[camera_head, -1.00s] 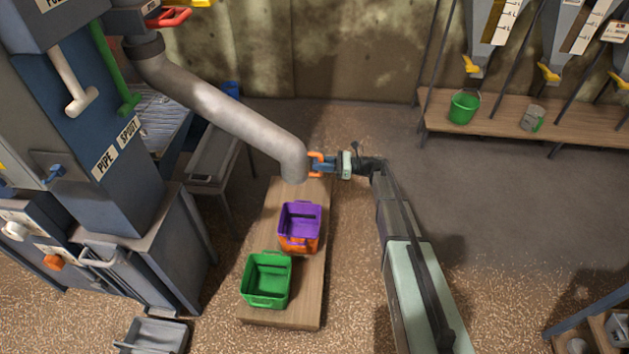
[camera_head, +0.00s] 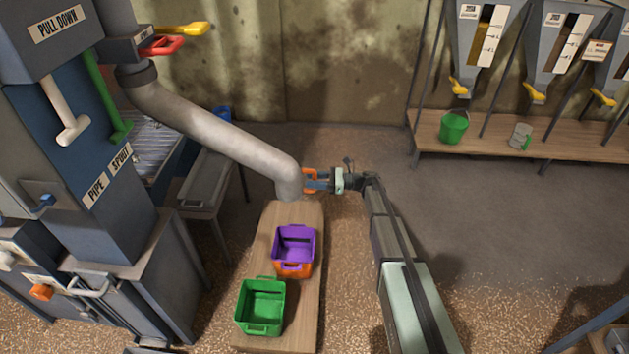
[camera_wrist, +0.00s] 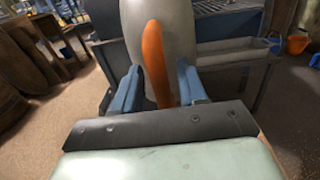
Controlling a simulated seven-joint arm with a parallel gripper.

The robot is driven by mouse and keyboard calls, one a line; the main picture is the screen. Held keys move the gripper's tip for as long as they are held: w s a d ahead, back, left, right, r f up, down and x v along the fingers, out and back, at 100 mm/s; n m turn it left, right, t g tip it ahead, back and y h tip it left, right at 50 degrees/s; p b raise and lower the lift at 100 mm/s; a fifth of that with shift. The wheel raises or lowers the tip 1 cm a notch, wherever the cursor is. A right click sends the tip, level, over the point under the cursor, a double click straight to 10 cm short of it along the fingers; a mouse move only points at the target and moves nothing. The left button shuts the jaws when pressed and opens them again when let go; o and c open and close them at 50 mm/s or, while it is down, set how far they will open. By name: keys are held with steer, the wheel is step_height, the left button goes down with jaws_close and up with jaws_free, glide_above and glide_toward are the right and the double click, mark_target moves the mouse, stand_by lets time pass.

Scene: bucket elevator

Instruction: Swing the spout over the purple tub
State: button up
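The grey spout (camera_head: 225,135) is a long pipe running from the blue machine down to a bent mouth (camera_head: 289,185). Its mouth hangs behind the purple tub (camera_head: 294,246), near the far end of the wooden board, not over the tub's opening. An orange handle (camera_head: 308,181) sits on the mouth's right side. My gripper (camera_head: 318,181) is at this handle, reaching in from the right. The mouth's underside is hidden.
An orange tub (camera_head: 293,269) shows under the purple tub; whether they are nested is unclear. A green tub (camera_head: 261,308) stands nearer on the wooden board (camera_head: 310,295). A shelf (camera_head: 580,148) with a green bucket (camera_head: 454,127) is at the right.

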steer(key=d, duration=1.4)
steer(key=shift+w, duration=0.2)
